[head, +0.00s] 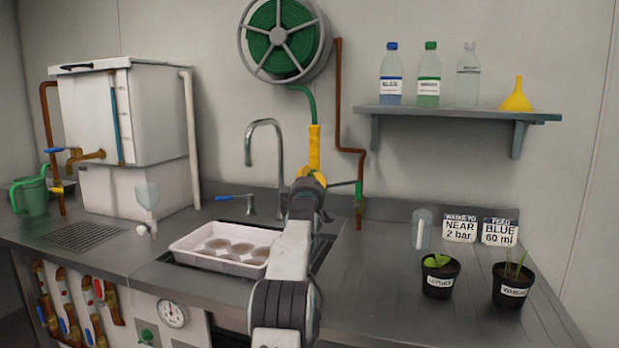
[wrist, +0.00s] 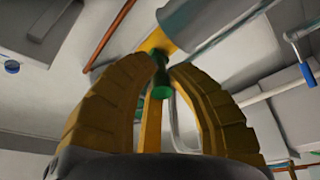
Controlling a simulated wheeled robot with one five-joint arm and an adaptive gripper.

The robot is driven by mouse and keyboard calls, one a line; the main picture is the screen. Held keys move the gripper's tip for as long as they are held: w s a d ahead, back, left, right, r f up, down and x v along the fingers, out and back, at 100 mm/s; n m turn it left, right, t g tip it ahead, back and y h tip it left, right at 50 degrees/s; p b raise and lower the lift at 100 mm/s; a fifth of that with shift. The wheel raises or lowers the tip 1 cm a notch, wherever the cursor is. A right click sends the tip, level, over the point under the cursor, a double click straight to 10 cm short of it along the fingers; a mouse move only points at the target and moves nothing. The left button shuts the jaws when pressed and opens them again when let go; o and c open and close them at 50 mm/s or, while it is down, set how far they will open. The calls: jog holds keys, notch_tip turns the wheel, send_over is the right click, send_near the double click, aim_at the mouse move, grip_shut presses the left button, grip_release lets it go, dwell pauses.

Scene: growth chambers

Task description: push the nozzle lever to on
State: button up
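The yellow nozzle (head: 315,148) hangs on a green hose above the sink in the head view. My gripper (head: 306,178) is at its lower end and hides that part. In the wrist view, my gripper's two ribbed yellow fingers (wrist: 163,70) stand apart. A green cylindrical piece (wrist: 160,80) and a narrow yellow piece (wrist: 150,122) show between them. A yellow block (wrist: 157,40) joins a grey cylinder just beyond the fingertips. I cannot make out which piece is the lever, or whether a finger touches it.
A white tray (head: 190,243) lies at the sink, left of my arm. A faucet (head: 279,150) stands behind, and a copper pipe (head: 340,100) runs down the wall. Two potted plants (head: 438,283) stand on the right counter. A shelf (head: 455,114) holds bottles and a yellow funnel.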

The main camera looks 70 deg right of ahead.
grip_shut()
jog(key=f+h+b, duration=0.1)
jog(key=b, duration=0.2)
jog(key=shift+d+f+h, duration=0.1)
jog(key=shift+f+h, duration=0.15)
jog(key=shift+h, duration=0.05)
jog(key=shift+w+f+t+h+b, duration=0.1)
jog(key=shift+t+h+b, duration=0.2)
jog(key=shift+h+b, duration=0.2)
jog(key=shift+d+n+h, duration=0.15)
jog(key=shift+n+h, duration=0.15)
jog(key=shift+h, duration=0.2)
jog(key=shift+h+p, duration=0.3)
